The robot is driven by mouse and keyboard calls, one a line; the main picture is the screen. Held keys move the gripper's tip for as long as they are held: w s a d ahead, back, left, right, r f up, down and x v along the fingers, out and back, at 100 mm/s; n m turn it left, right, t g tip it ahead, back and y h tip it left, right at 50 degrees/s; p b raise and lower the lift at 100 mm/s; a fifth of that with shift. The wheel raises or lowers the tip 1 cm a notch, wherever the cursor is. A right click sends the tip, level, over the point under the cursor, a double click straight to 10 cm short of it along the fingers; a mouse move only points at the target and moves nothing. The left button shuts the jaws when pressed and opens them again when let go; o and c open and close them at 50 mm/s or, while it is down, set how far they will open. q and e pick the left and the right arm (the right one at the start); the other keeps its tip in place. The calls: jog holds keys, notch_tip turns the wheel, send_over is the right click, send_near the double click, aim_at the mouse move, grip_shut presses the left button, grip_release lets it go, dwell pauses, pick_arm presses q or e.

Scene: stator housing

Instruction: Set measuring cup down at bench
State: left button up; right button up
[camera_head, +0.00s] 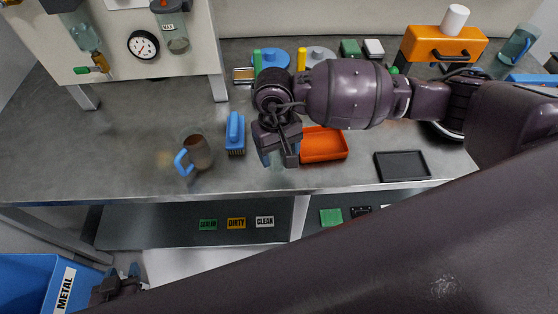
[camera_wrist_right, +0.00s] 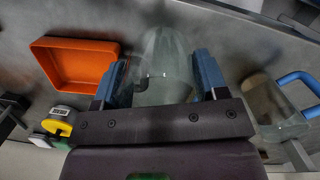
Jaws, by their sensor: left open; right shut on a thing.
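The measuring cup (camera_wrist_right: 163,62) is clear and see-through. In the right wrist view it sits between the two blue fingers of my right gripper (camera_wrist_right: 162,80), which is shut on it. In the head view my right gripper (camera_head: 279,160) is over the front part of the grey bench (camera_head: 110,140), just left of the orange tray. The cup (camera_head: 278,172) is only faintly visible there, and I cannot tell whether its base touches the bench. My left gripper (camera_head: 123,272) is low at the bottom left, below the bench front, open and away from the cup.
The orange tray (camera_head: 325,146) is close right of the cup. A black tray (camera_head: 402,166) lies further right. The bench's left part is clear.

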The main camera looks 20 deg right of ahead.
aim_at(279, 164)
jog(key=shift+f, duration=2.5)
jog(key=shift+f, duration=0.2)
jog(key=o, duration=0.9)
